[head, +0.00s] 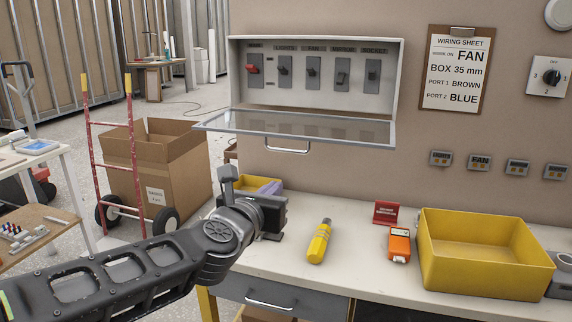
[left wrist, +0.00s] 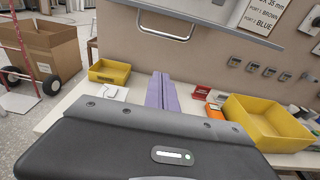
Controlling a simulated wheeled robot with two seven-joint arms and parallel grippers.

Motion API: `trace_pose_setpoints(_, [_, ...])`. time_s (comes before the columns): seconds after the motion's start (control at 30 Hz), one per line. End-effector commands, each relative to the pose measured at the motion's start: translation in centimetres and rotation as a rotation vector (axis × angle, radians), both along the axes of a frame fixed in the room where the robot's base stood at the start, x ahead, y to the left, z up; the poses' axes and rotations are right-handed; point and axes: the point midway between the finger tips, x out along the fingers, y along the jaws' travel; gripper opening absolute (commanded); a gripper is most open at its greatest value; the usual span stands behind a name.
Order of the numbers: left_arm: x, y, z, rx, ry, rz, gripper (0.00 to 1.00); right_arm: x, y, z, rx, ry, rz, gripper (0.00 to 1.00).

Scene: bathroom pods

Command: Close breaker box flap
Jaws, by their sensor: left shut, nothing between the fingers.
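The breaker box (head: 315,70) is on the wall in the head view, with a row of switches inside. Its framed clear flap (head: 300,127) stands open, sticking out roughly level from the box's lower edge. A metal bar handle (head: 288,149) hangs at the flap's front edge. The flap (left wrist: 225,12) and its handle (left wrist: 165,37) also show at the top of the left wrist view. My left gripper (head: 271,187) is below the flap and apart from it, over the bench. Its purple fingers (left wrist: 160,90) are shut and empty. My right gripper is not in view.
A small yellow bin (left wrist: 108,72) is beside my left gripper. A clipboard (head: 453,68) hangs right of the box.

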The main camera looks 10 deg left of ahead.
Motion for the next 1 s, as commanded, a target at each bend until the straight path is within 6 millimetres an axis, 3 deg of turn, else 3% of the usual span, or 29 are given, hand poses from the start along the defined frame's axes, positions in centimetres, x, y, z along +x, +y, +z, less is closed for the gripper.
trace_pose_setpoints(0.27, [1.7,-0.1,-0.4,0.001,0.003,0.0,0.0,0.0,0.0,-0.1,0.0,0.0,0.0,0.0])
trace_pose_setpoints(0.7, [9.9,-0.6,-1.5,0.001,0.004,0.0,0.0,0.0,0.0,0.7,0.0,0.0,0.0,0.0])
trace_pose_setpoints(0.8, [9.6,-0.6,1.0,0.003,-0.003,0.0,0.0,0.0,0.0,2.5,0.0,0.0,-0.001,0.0])
trace_pose_setpoints(1.0, [9.2,-0.6,2.4,0.003,0.0,0.0,0.0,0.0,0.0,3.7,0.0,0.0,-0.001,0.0])
